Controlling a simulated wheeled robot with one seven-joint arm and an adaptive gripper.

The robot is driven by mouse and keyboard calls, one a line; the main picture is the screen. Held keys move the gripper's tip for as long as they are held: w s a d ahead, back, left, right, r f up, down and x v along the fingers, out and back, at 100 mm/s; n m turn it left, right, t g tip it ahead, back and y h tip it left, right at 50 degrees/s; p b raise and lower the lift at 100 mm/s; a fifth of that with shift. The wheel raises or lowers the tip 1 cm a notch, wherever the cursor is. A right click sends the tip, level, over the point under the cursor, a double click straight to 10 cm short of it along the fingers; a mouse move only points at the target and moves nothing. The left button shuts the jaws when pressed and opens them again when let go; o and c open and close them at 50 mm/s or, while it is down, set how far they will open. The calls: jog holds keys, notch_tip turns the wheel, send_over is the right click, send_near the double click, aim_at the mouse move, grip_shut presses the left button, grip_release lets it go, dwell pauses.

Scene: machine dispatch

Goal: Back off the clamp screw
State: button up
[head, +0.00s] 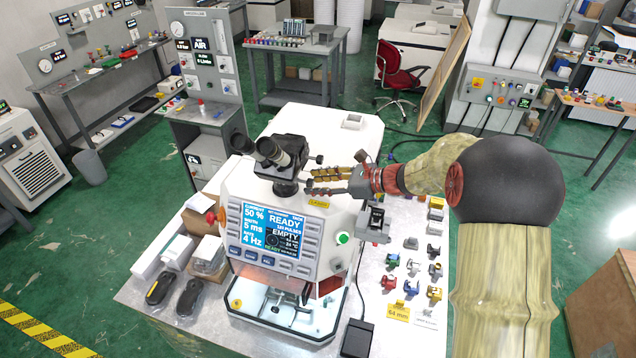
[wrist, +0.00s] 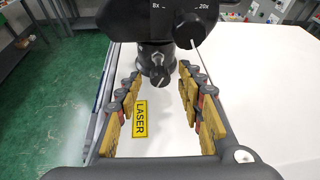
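A small dark knob with a pale mark, which looks like the clamp screw (wrist: 159,76), sticks out from the black microscope column toward the wrist camera. My gripper (wrist: 160,72) is open, with its yellow and red fingers on either side of this knob and white gaps visible beside it. In the head view my gripper (head: 309,181) reaches in from the right, beside the microscope (head: 282,160) on top of the white laser machine (head: 262,203). Contact with the knob cannot be made out.
A larger zoom knob (wrist: 191,30) marked 8x and 20x sits just above. A yellow LASER label (wrist: 140,118) lies on the machine top below. The machine's screen (head: 272,231) reads READY and EMPTY. Several small coloured parts stand on the bench (head: 408,340) at right.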

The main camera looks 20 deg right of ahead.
jog(key=shift+c, duration=0.9)
jog(key=c, duration=0.8)
grip_shut()
jog(key=shift+f+b, duration=0.15)
jog(key=shift+b, duration=0.6)
jog(key=n+b, duration=0.1)
jog(key=b, duration=0.2)
jog(key=shift+f+t+h+b, duration=0.15)
jog(key=shift+t+h+b, duration=0.15)
jog(key=shift+t+b, duration=0.1)
jog(key=n+t+b, duration=0.1)
jog(key=n+b, duration=0.1)
jog(key=b, duration=0.4)
jog(key=shift+s+f, duration=0.1)
jog(key=shift+s, duration=0.05)
jog(key=n+t+b, duration=0.1)
jog(key=b, duration=0.5)
jog(key=shift+a+n+h+b, duration=0.1)
jog(key=shift+n+h+b, duration=0.2)
jog(key=shift+n, duration=0.1)
jog(key=shift+b, duration=0.45)
jog(key=shift+s+r+n+t+b, duration=0.1)
jog(key=shift+r+n+t+b, duration=0.25)
jog(key=shift+b, duration=0.5)
